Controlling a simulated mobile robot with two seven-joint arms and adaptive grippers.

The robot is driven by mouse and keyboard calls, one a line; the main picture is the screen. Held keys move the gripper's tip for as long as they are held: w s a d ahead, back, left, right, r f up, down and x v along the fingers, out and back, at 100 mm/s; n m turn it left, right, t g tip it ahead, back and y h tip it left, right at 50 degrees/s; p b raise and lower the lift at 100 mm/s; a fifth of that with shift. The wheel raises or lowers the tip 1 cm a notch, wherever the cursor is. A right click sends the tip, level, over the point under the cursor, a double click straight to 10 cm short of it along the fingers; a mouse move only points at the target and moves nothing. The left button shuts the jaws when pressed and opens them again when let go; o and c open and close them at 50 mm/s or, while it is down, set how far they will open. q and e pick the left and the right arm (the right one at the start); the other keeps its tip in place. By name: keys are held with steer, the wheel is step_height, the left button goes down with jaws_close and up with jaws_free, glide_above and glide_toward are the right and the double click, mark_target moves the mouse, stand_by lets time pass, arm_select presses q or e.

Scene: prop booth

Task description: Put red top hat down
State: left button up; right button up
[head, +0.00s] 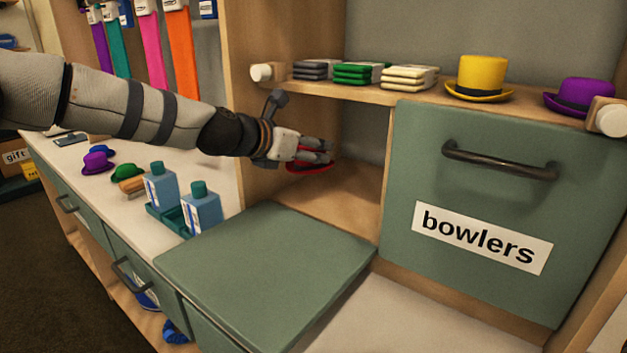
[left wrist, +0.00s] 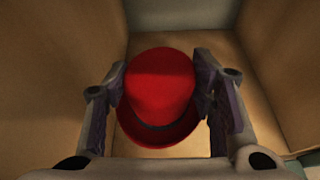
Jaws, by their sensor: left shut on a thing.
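The red top hat (left wrist: 160,85) has a dark band and sits between the two fingers of my left gripper (left wrist: 160,95) in the left wrist view. The fingers are shut on its sides. In the head view my left gripper (head: 318,153) reaches from the left into an open wooden compartment (head: 345,195). Only the red brim of the hat (head: 310,168) shows there, below the fingers; the rest is hidden by the gripper. The brim is close to the compartment floor, but I cannot tell whether it touches. My right gripper is not in view.
A green door labelled "bowlers" (head: 475,240) closes the compartment to the right. A lowered green flap (head: 265,262) lies in front of the open one. The shelf above holds a yellow hat (head: 479,76), a purple hat (head: 582,92) and folded stacks. Blue bottles (head: 201,207) stand at left.

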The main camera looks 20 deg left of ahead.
arm_select(q)
steer(key=f, duration=0.4)
steer(key=f+b, duration=0.1)
steer(key=f, duration=0.1)
steer(key=shift+w+d+f, duration=0.1)
steer(key=shift+w+f, duration=0.05)
steer(key=shift+w, duration=0.1)
steer(key=shift+w+f, duration=0.2)
steer(key=shift+f, duration=0.15)
steer(key=shift+r, duration=0.1)
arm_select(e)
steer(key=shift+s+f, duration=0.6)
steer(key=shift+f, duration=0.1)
arm_select(q)
steer(key=shift+f, duration=0.2)
steer(key=o, duration=0.9)
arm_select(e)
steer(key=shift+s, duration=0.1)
